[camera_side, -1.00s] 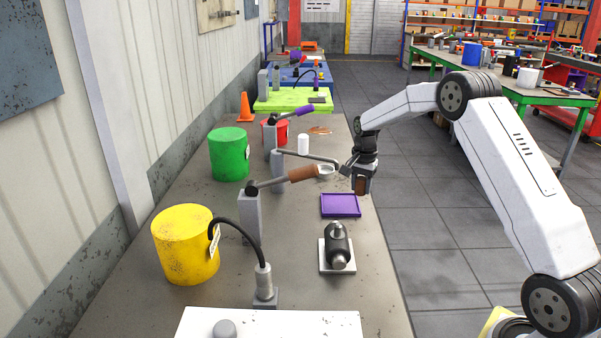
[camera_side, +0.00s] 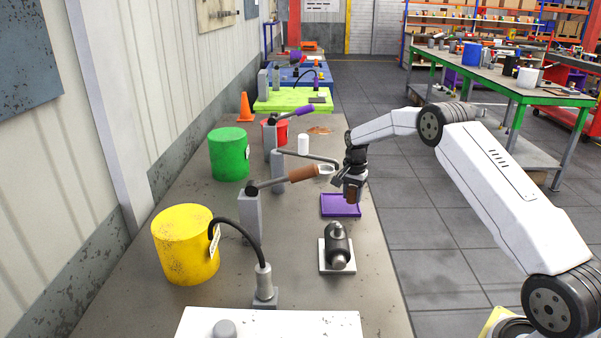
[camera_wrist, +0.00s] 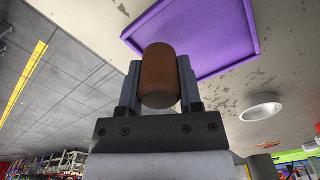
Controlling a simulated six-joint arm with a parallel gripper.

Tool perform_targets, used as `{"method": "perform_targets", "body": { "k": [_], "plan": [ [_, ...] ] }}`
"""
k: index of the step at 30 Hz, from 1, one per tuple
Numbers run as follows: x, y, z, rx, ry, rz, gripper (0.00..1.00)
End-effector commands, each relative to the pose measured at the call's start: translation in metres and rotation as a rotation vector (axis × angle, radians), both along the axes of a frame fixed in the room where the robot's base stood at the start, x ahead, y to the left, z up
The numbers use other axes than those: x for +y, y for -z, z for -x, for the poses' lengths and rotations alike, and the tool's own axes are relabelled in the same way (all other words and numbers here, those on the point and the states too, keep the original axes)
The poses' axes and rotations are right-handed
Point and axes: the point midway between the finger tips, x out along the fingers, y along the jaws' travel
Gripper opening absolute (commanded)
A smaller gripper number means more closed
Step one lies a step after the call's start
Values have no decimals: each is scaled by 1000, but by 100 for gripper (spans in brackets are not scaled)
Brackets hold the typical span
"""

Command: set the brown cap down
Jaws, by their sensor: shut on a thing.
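The brown cap (camera_wrist: 159,75) is a short brown cylinder between the two fingers of my gripper (camera_wrist: 158,88) in the wrist view. My gripper is shut on it. In the side view my gripper (camera_side: 350,190) points down with the brown cap (camera_side: 351,195) at its tip, above the right part of the purple tray (camera_side: 332,208). The wrist view shows the purple tray (camera_wrist: 222,50) beyond the cap, on the bench top. How high the cap is above the tray is hard to tell.
A dark cylindrical part on a white plate (camera_side: 326,265) stands in front of the tray. A lever with a brown handle (camera_side: 290,174) and a grey post (camera_side: 250,215) stand to the left. A white ring-shaped dish (camera_side: 325,170) lies behind. Yellow (camera_side: 186,248) and green (camera_side: 228,156) drums stand farther left.

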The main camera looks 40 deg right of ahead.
Motion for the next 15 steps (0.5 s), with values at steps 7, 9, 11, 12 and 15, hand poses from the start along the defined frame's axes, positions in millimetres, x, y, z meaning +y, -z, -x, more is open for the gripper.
{"method": "perform_targets", "body": {
  "k": [7, 9, 11, 12, 15],
  "plan": [
    [0, 25, 1, 1, 0, -1, 0],
    [0, 26, 1, 1, 0, 0, 0],
    [0, 26, 1, 0, 0, 0, 0],
    [0, 26, 1, 0, 0, 0, 0],
    [0, 26, 1, 1, 0, 0, 0]
  ]
}}
